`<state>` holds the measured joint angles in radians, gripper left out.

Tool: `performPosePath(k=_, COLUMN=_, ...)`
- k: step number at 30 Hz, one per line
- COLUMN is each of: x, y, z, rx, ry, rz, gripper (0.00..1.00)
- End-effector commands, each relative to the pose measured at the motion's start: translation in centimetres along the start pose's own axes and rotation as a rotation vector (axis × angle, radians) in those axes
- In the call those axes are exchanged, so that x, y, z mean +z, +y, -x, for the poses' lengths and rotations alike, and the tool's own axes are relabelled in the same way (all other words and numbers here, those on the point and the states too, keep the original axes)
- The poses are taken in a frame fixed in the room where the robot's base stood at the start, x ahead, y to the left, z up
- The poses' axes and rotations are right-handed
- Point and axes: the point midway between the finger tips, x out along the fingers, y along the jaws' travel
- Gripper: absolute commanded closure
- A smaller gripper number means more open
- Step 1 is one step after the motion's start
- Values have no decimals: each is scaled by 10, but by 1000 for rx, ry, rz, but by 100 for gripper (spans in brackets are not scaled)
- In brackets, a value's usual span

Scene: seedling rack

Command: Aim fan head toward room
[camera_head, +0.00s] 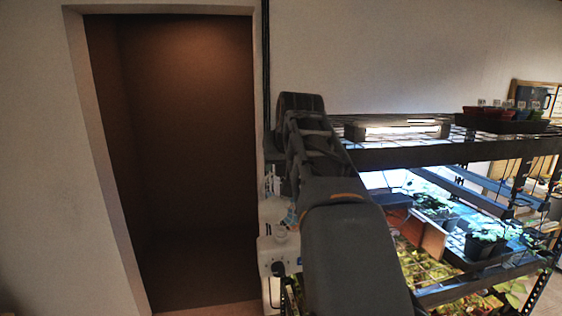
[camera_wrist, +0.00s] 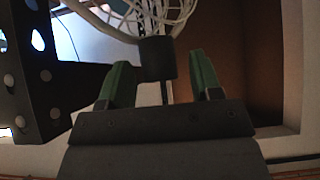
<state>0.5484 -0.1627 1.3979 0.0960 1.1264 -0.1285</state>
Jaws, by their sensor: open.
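The fan head shows in the wrist view as a white wire cage (camera_wrist: 150,14) at the top edge, cut off by the frame. A short dark cylinder (camera_wrist: 157,58), which looks like the fan's rear housing, hangs below the cage. My gripper (camera_wrist: 160,63) is open, with its two green fingers apart on the left and right of this cylinder. I see a gap on each side, and cannot tell how deep the cylinder sits between the fingers. In the head view my arm covers the gripper, and I cannot make out the fan.
The black metal rack (camera_head: 410,154) stands right of my arm, with lit seedling trays (camera_head: 487,245). A perforated post (camera_wrist: 45,75) is close to the gripper's left in the wrist view. White containers (camera_head: 279,245) stand beside my arm. A dark doorway (camera_head: 185,150) is open at left.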

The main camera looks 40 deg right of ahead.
Motion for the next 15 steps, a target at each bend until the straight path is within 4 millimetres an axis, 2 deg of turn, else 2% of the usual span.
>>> performPosePath(k=11, x=0, y=-1, z=-5, rx=-1, ry=-1, rz=1, gripper=41)
performPosePath(k=15, x=0, y=-1, z=-5, rx=-1, ry=0, rz=1, gripper=52)
